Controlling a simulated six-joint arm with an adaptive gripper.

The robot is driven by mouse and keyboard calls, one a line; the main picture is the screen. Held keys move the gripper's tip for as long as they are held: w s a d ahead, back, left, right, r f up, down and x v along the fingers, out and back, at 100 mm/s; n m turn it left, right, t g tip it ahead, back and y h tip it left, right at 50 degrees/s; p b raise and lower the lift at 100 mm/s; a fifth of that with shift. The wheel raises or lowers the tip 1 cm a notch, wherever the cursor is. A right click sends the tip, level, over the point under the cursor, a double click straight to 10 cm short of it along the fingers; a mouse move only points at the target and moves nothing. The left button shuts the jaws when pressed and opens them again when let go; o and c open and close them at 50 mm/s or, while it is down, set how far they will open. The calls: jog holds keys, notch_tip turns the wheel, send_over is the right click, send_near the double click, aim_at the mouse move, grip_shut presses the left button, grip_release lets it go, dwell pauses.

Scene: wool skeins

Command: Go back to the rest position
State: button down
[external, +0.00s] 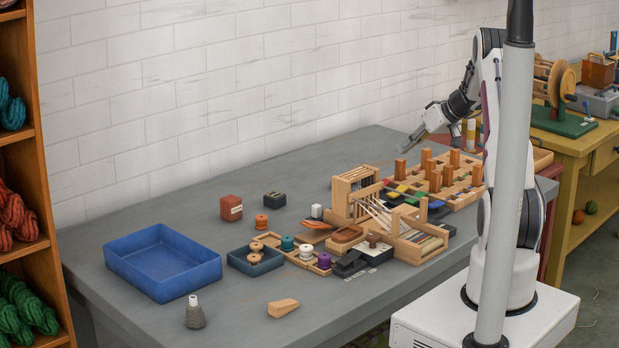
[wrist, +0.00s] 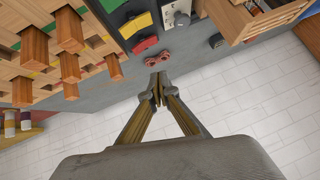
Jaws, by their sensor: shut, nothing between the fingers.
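My gripper (external: 409,149) is raised over the far edge of the grey table (external: 140,200), near the white tiled wall. In the wrist view my gripper (wrist: 158,90) has its two fingertips together at the centre, with nothing between them. Below the fingertips are the table's grey edge and the pale tiled surface. A small red object (wrist: 158,60) lies on the table just beyond the fingertips in the wrist view. My gripper touches nothing that I can see.
A wooden peg board (external: 460,190) with several upright blocks stands close to my gripper. A small wooden loom (external: 355,195), a blue tray (external: 162,262) and a dark tray with spools (external: 255,262) stand further left. A grey pole (external: 507,180) crosses in front of my arm. The table's back left is clear.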

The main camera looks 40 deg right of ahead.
dwell(0.5)
jog(key=s+a+f+m+g+y, duration=0.15)
jog(key=s+a+m+g, duration=0.3)
jog(key=s+a, duration=0.5)
jog(key=s+a+r+n+h, duration=0.1)
jog(key=s+a+r, duration=0.4)
jog(key=s+a, duration=0.3)
jog(key=s+a+r+n+h, duration=0.1)
jog(key=s+a+r, duration=0.5)
jog(key=a, duration=0.6)
jog(key=s+a+r+n+h, duration=0.1)
jog(key=s+a+r+n, duration=0.2)
jog(key=s+a+r, duration=0.3)
jog(key=shift+s+a+r+t+h, duration=0.15)
jog(key=shift+s+a+t+h, duration=0.25)
jog(key=shift+s+a, duration=2.05)
